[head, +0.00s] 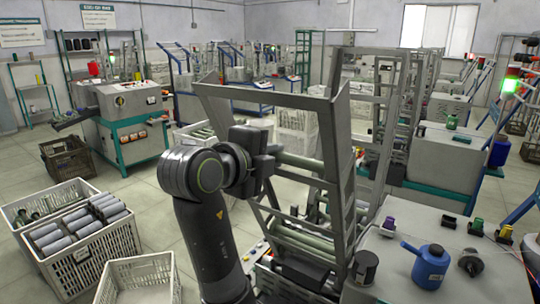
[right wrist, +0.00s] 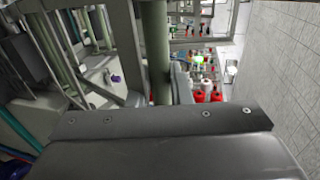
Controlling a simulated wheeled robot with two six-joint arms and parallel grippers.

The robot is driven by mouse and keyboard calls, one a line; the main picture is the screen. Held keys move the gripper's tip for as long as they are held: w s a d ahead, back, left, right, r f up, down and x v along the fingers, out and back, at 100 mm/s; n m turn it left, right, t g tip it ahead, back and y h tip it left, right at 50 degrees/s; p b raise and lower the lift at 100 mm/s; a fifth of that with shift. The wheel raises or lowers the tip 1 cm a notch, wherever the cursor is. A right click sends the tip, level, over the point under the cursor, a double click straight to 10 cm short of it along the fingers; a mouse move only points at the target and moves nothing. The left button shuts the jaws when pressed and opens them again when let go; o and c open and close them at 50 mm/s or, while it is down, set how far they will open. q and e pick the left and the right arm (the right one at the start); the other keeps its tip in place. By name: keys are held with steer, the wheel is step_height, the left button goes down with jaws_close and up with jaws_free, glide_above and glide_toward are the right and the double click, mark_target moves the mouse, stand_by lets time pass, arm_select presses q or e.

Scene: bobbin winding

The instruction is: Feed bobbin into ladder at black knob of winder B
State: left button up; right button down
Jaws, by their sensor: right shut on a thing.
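A tall grey ladder frame (head: 338,150) stands in the centre of the head view, with pale green tubes lying across its lower part. My right gripper (head: 268,165) is at the ladder's left side, shut on a grey-green bobbin (head: 308,164) that reaches across between the ladder's sides. The bobbin (right wrist: 154,50) stands upright in the right wrist view, its lower end hidden by the gripper body. Whether it rests on the ladder is unclear. A dark cylinder (head: 365,267) and a small black piece (head: 449,221) show at right; I cannot tell whether either is the black knob. My left gripper is not in view.
White crates (head: 75,268) with grey and green bobbins stand on the floor at left. A blue oil can (head: 430,266) and small coloured parts sit on the machine top at right.

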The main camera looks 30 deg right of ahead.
stand_by(0.3)
steer(key=c, duration=0.9)
jaws_free()
steer(key=shift+r, duration=0.1)
steer(key=shift+s+a+r+p, duration=0.1)
steer(key=shift+s+a+r, duration=0.45)
steer(key=shift+a+r, duration=0.7)
steer(key=shift+s+a+r+p, duration=0.15)
steer(key=shift+s+a+r, duration=0.55)
steer(key=shift+a, duration=0.8)
steer(key=shift+s+a+r+p, duration=0.1)
steer(key=shift+s+a+r, duration=0.35)
steer(key=shift+a+r, duration=0.85)
